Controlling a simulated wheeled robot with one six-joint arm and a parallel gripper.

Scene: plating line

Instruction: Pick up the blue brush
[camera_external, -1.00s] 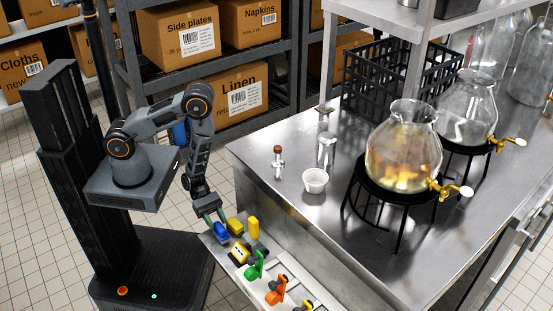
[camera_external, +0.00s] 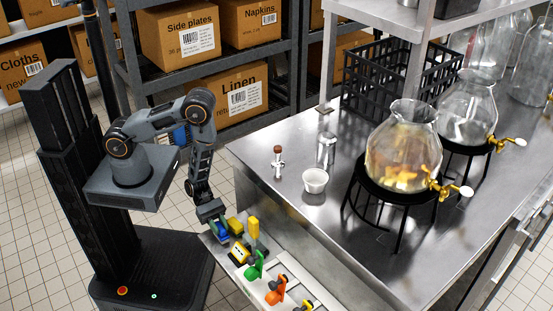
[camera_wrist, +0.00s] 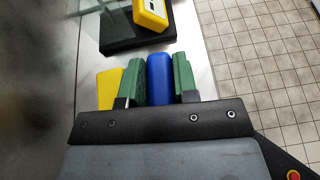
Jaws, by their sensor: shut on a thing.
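The blue brush (camera_wrist: 159,78) stands between the two green pads of my gripper (camera_wrist: 160,64) in the wrist view. The pads press against its left and right sides, so my gripper is shut on it. In the outside view my gripper (camera_external: 216,222) is low at the far end of the pale shelf, and only a little of the blue brush (camera_external: 222,231) shows below it. The brush's lower part is hidden by the gripper body in the wrist view. I cannot tell whether it is clear of the shelf.
A yellow piece (camera_wrist: 108,88) sits close to the left pad. A yellow device (camera_wrist: 151,13) on a black base (camera_wrist: 140,36) lies ahead. Green (camera_external: 255,267) and orange (camera_external: 275,291) tools stand along the shelf (camera_external: 243,286). The steel counter (camera_external: 270,187) rises beside it.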

